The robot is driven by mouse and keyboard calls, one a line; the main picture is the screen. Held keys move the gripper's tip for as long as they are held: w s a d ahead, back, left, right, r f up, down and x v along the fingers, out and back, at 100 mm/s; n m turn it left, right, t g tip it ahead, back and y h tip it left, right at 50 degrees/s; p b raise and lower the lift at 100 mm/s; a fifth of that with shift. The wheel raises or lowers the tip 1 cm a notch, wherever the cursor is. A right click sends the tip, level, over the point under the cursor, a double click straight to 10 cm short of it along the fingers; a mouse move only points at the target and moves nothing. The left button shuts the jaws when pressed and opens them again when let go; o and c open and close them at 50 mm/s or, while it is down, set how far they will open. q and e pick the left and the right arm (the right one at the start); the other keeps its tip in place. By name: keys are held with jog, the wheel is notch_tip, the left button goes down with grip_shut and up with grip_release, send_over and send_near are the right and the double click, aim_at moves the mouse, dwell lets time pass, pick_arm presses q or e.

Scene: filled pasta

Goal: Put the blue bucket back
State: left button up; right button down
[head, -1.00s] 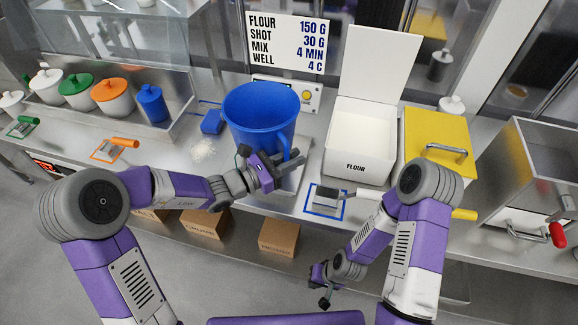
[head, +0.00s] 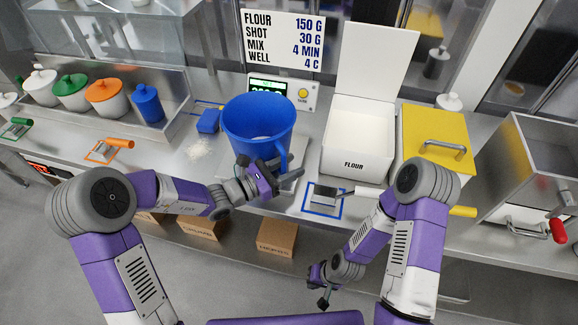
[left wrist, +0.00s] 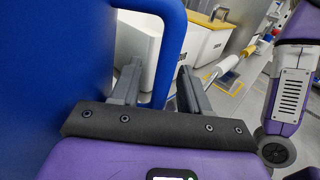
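The blue bucket (head: 256,121) stands upright on a flat metal plate (head: 296,150) in front of the lit display, with pale stuff inside at its bottom. Its handle faces the front right. My left gripper (head: 265,175) is at the handle. In the left wrist view the blue handle (left wrist: 172,50) comes down between the two spread fingers (left wrist: 158,88), with gaps visible beside it. The bucket's wall (left wrist: 50,80) fills the left of that view. My right gripper (head: 320,285) hangs low in front of the counter, away from the bucket; its finger opening is too small to judge.
The white flour box (head: 352,150) with raised lid is right of the bucket. A scoop (head: 325,194) lies in a blue outline in front of it. A blue block (head: 208,121) and spilled powder (head: 200,146) are left. The display unit (head: 284,92) stands behind.

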pick_arm(q)
jog(key=shift+r, duration=0.25)
jog(key=p+v, duration=0.1)
jog(key=v, duration=1)
jog(key=s+f+m+g+y, duration=0.45)
jog(key=s+f, duration=0.35)
jog(key=f, duration=0.3)
jog(key=s+f+m+g+y, duration=0.3)
jog(key=s+f+m+g, duration=0.25)
jog(key=s+f, duration=0.35)
jog(key=a+f+m+t+y, duration=0.2)
jog(key=a+f+m+y, duration=0.1)
jog(key=f+m, duration=0.7)
jog(key=shift+w+f+m+y, duration=0.15)
jog(key=shift+f+m+y, duration=0.25)
jog(key=shift+f+y, duration=0.25)
jog(key=shift+a, duration=0.1)
